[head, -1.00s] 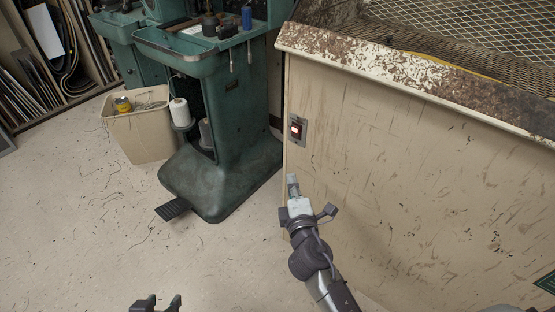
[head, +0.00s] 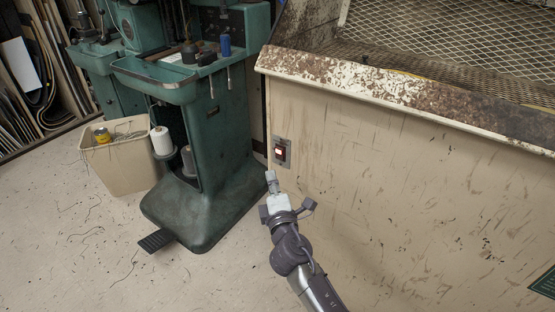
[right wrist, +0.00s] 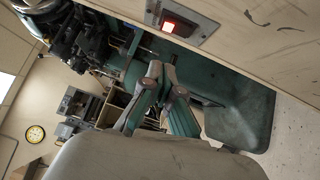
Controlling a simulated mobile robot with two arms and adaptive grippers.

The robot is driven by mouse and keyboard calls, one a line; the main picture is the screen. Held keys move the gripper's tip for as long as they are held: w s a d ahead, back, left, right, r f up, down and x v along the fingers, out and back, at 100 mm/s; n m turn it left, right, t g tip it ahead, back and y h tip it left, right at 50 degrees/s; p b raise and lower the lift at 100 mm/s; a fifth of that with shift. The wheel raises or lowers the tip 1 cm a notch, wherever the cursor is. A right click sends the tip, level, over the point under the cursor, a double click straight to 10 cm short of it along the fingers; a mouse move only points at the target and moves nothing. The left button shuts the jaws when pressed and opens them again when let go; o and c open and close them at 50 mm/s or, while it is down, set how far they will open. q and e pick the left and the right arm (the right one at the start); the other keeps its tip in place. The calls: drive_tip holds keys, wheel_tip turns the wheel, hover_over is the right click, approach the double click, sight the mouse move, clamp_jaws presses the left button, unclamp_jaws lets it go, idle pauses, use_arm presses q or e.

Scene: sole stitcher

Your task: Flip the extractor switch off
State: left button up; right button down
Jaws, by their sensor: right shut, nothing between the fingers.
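The extractor switch (head: 281,151) is a lit red rocker on a grey metal plate, set in the beige side panel of the extractor bench (head: 400,190) near its left edge. It also shows in the right wrist view (right wrist: 168,27), glowing red at the top. My right gripper (head: 271,174) is shut and empty. In the head view its tip is just below and left of the switch plate. In the right wrist view the fingertips (right wrist: 162,68) are below the switch with a gap in the picture; I cannot tell the exact distance. My left gripper is not in view.
A green stitching machine (head: 205,190) with a foot pedal (head: 157,240) stands to the left of the bench. A beige bin (head: 125,165) is beside it. The bench's worn rim (head: 400,88) overhangs above the switch.

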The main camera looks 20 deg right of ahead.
sight(276, 150)
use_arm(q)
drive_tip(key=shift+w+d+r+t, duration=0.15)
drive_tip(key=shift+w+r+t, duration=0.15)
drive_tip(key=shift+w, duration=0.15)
use_arm(e)
drive_tip(key=shift+w+d+r, duration=0.1)
drive_tip(key=shift+w+d, duration=0.5)
drive_tip(key=shift+w, duration=0.5)
drive_tip(key=shift+w+d+r, duration=0.15)
drive_tip(key=shift+w+d, duration=0.45)
drive_tip(key=shift+w, duration=0.45)
drive_tip(key=shift+w+d+r, duration=0.1)
drive_tip(key=shift+w+d, duration=0.5)
drive_tip(key=shift+w, duration=0.5)
drive_tip(key=shift+w+d+r, duration=0.1)
drive_tip(key=shift+d+r, duration=0.05)
drive_tip(key=shift+d, duration=0.05)
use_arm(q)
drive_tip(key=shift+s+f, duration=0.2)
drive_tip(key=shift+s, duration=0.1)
